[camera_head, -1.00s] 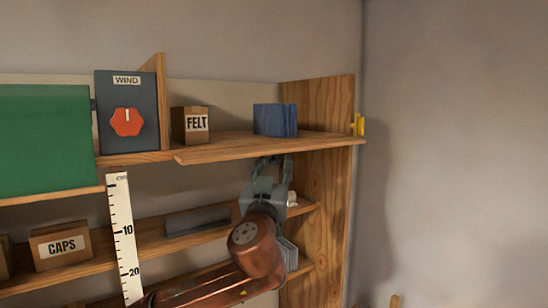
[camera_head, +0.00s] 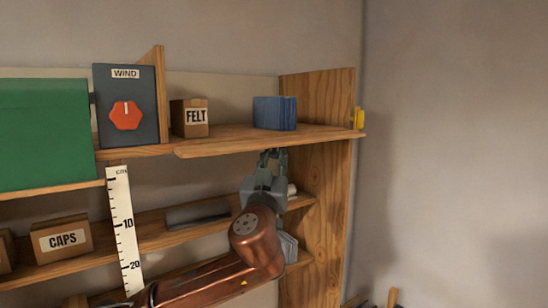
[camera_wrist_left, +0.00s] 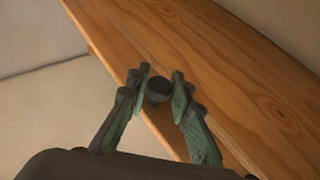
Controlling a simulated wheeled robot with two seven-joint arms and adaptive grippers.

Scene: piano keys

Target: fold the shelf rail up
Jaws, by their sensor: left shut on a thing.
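The shelf rail (camera_head: 270,142) is a wooden strip along the front of the upper right shelf, lying about flat with it. In the left wrist view the wooden strip (camera_wrist_left: 115,50) runs diagonally beside a wider board, with a thin seam between them. A small dark round knob (camera_wrist_left: 158,89) shows against the wood. My left gripper (camera_head: 271,155) is just under the rail, fingers pointing up. In the left wrist view its fingers (camera_wrist_left: 160,84) are on both sides of the knob, shut on it. The knob is hidden in the head view. My right gripper is not in view.
On the upper shelf stand a blue block (camera_head: 275,113), a FELT box (camera_head: 188,118) and a WIND panel with a red dial (camera_head: 126,115). A yellow piece (camera_head: 358,118) is at the right end. A white ruler (camera_head: 124,230) hangs left of my arm; a CAPS box (camera_head: 62,240) sits lower.

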